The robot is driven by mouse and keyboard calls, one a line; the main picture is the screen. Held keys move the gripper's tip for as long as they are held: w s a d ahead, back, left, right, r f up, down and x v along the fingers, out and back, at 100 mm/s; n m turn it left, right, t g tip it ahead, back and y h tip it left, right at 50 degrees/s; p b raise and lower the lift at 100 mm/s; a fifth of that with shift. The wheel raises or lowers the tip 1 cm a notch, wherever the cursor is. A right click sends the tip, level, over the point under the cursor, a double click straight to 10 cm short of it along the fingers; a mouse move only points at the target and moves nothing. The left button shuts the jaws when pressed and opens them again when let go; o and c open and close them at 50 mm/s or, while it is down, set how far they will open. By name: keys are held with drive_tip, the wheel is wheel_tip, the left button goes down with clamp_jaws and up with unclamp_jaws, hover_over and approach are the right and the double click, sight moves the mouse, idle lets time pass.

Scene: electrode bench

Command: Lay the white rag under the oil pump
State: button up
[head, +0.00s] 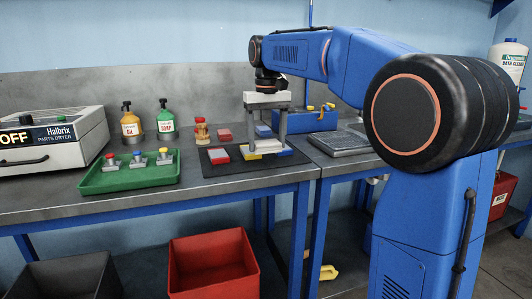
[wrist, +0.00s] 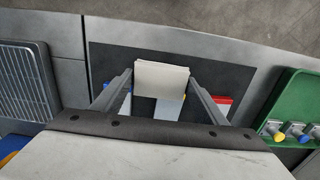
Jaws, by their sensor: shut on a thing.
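The oil pump (head: 131,123) is a yellow bottle with a black pump top and an OIL label, standing on the bench at the left in the head view. My gripper (head: 267,145) points down over the black mat, well to the right of the pump. In the wrist view my gripper (wrist: 160,75) has its two fingers on either side of the folded white rag (wrist: 162,80) and is shut on it. In the head view the rag is partly hidden by the fingers; I cannot tell if it touches the mat.
A green bottle (head: 165,118) labelled SOAP stands beside the oil pump. A green tray (head: 128,178) with several small parts lies in front. A parts dryer (head: 48,140) is at far left.

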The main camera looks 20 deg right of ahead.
sight(267, 152)
drive_tip(key=shift+f, duration=2)
drive_tip(key=o, duration=1)
drive_tip(key=shift+f, duration=0.1)
wheel_tip(267, 152, up, 12)
drive_tip(key=shift+r, duration=0.15)
